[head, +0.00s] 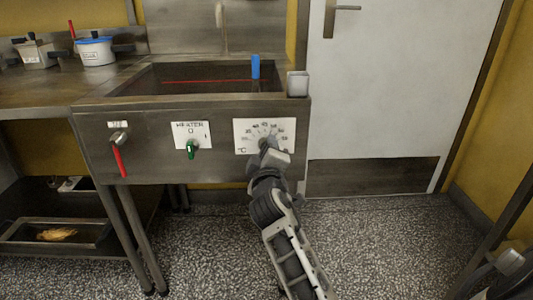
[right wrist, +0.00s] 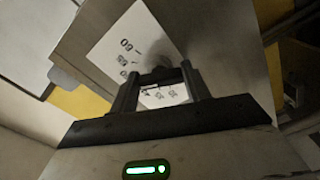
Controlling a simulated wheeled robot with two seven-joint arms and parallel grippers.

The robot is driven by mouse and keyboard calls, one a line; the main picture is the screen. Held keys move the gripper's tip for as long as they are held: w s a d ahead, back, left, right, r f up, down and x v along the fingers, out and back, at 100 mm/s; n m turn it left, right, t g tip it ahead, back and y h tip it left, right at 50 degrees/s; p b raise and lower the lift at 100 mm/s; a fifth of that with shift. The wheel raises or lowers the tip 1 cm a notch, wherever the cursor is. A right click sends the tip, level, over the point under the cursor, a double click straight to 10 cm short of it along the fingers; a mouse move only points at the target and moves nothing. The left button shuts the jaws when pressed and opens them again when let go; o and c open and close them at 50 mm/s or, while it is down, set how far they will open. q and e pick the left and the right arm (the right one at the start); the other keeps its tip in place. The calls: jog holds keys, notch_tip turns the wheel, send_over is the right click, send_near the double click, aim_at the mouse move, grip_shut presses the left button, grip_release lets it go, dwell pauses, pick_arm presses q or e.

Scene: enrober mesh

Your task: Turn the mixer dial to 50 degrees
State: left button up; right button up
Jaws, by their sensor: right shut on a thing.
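The dial's white scale card (head: 245,127) is on the front panel of the steel machine (head: 225,168). In the right wrist view the card (right wrist: 112,50) shows tilted, with printed numbers and tick marks. My right gripper (head: 268,148) is at the card and covers most of the dial in the head view. In the right wrist view its two fingers (right wrist: 158,84) stand on either side of the dark dial knob (right wrist: 157,75), shut on it. The dial's pointer is hidden, so I cannot read its setting. My left gripper is not in view.
Left of the dial are a green knob (head: 191,150) under a labelled card and a red lever (head: 120,160). A blue handle (head: 255,67) stands in the open basin above. A white pot with blue lid (head: 96,52) sits on the left counter.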

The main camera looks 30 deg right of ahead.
jog(key=shift+a+f, duration=0.1)
jog(key=o, duration=1)
jog(key=shift+c, duration=0.2)
